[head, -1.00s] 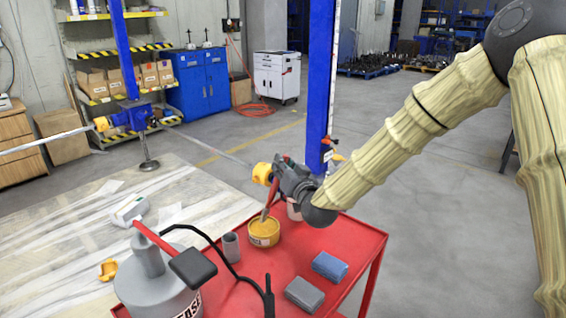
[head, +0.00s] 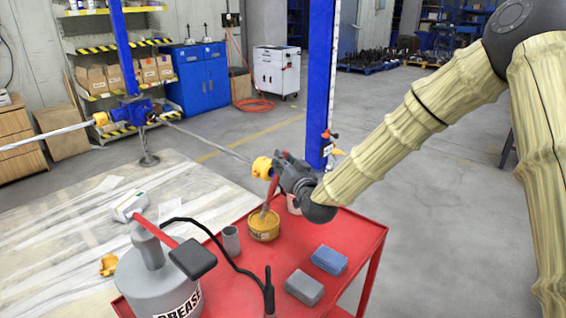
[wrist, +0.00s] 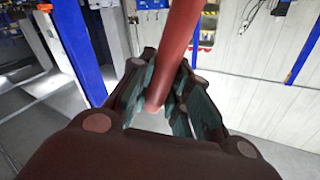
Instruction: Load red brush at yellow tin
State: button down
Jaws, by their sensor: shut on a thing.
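My gripper (head: 281,168) is shut on the red handle of the red brush (head: 271,189), above the red cart top. The brush slants down and left, and its lower end reaches into the open yellow tin (head: 264,231). How deep the tip sits in the tin's contents cannot be told. In the wrist view, the red handle (wrist: 176,55) runs between the fingers of my gripper (wrist: 160,98); the bristles and the tin do not show there.
The red cart (head: 345,232) also bears a grey cup (head: 231,240), a blue block (head: 329,260), a grey block (head: 304,287) and a grease container (head: 150,283) with a hose. A pinkish pot behind the tin is partly hidden by my gripper. A blue post (head: 321,80) stands close behind.

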jog(key=shift+f+b, duration=0.3)
jog(key=shift+f, duration=0.2)
dwell(1.0)
jog(key=shift+r, duration=0.15)
jog(key=shift+r+p, duration=1.7)
jog(key=shift+r, duration=1.7)
